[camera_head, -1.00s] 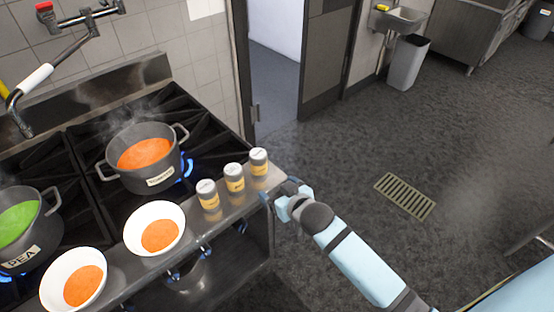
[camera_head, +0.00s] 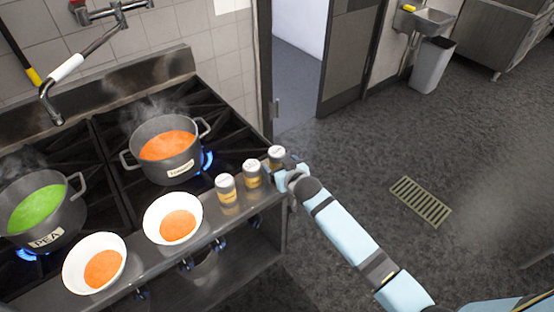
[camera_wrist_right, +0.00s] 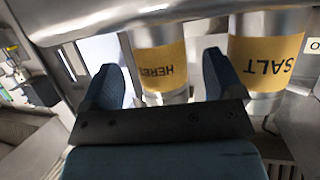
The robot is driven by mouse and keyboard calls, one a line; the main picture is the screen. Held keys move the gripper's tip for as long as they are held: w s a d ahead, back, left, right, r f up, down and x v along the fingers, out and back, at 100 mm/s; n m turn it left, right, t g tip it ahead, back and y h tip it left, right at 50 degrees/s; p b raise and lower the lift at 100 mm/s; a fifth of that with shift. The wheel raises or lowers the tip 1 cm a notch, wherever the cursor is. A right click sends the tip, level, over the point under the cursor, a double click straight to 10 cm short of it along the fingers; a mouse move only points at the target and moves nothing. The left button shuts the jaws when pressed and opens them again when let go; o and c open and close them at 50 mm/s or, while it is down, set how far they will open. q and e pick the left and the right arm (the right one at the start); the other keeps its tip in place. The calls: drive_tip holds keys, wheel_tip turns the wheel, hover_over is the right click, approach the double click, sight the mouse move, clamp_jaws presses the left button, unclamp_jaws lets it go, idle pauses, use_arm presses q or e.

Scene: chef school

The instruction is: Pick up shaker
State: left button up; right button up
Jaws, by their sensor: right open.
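Three shakers with grey lids and yellow labels stand upright in a row on the stove's front ledge: a left one (camera_head: 226,189), a middle one (camera_head: 252,174) and a right one (camera_head: 277,155). My right gripper (camera_head: 284,177) is at the right shaker, partly covering its lower part. My left gripper is out of view.
Two white bowls of orange soup (camera_head: 147,221) (camera_head: 66,272) stand left of the shakers. A pot of orange soup (camera_head: 170,172) steams behind, over blue flame; a pot of green soup (camera_head: 72,219) is at left. Open floor lies right of the stove.

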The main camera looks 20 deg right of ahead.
drive_tip(key=shift+x, duration=1.5)
drive_tip(key=c, duration=1.1)
drive_tip(key=shift+r, duration=0.1)
wheel_tip(320, 180, up, 25)
drive_tip(key=p, duration=0.3)
drive_tip(key=shift+p, duration=0.35)
